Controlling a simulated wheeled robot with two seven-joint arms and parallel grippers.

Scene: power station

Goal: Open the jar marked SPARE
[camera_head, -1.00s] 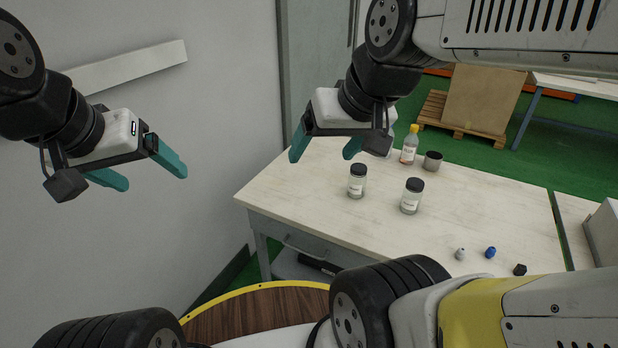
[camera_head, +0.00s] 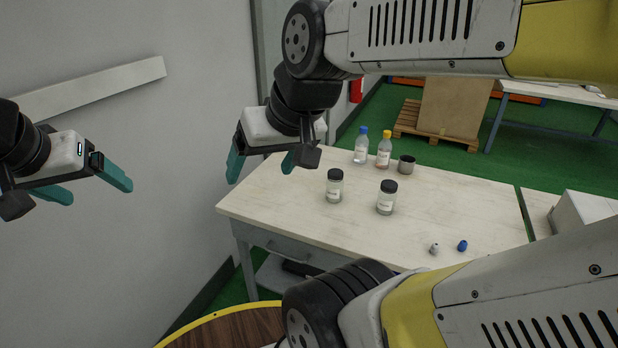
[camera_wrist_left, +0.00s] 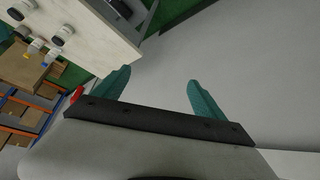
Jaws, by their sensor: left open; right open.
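Two clear jars with black lids stand upright on the pale table (camera_head: 290,220), one jar (camera_head: 334,187) to the left and one jar (camera_head: 386,198) to the right. Both have white labels, too small to read, so I cannot tell which says SPARE. My left gripper (camera_head: 92,188) is open and empty, off the table's left side in front of the grey wall. Its teal fingers also show in the left wrist view (camera_wrist_left: 158,90). My right gripper (camera_head: 262,168) is open and empty, left of the jars and above the table's far left part.
A blue-capped bottle (camera_head: 361,146), a yellow-capped bottle (camera_head: 383,150) and a grey cup (camera_head: 406,165) stand behind the jars. A small grey piece (camera_head: 434,249) and a blue piece (camera_head: 462,245) lie at front right. A grey box (camera_head: 582,210) is farther right.

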